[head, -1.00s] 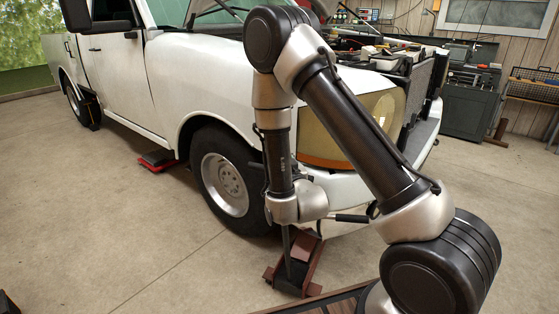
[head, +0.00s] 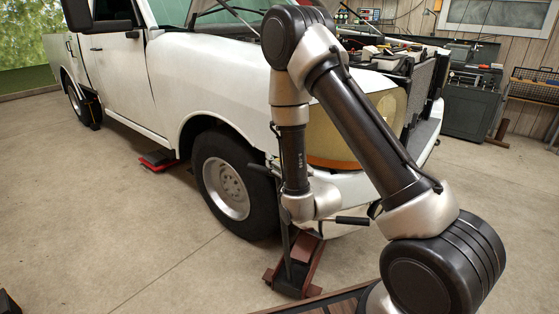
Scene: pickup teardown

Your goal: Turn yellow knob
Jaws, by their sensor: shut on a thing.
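No yellow knob can be made out in the head view. My arm rises from the lower right, bends at the top, and drops to its wrist (head: 312,202) in front of the truck's front corner. My gripper is not visible; the wrist and forearm cover that area. Below and behind the wrist stands a dark red floor jack (head: 297,268) with an upright dark pole. Dark bar ends show on both sides of the wrist, one at the right (head: 352,221). I cannot tell whether my gripper touches them.
A white pickup truck (head: 110,90) fills the left and middle, its front wheel (head: 228,188) close left of my wrist. Another red jack (head: 157,160) lies under its side. A grey cabinet (head: 468,110) stands at the back right.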

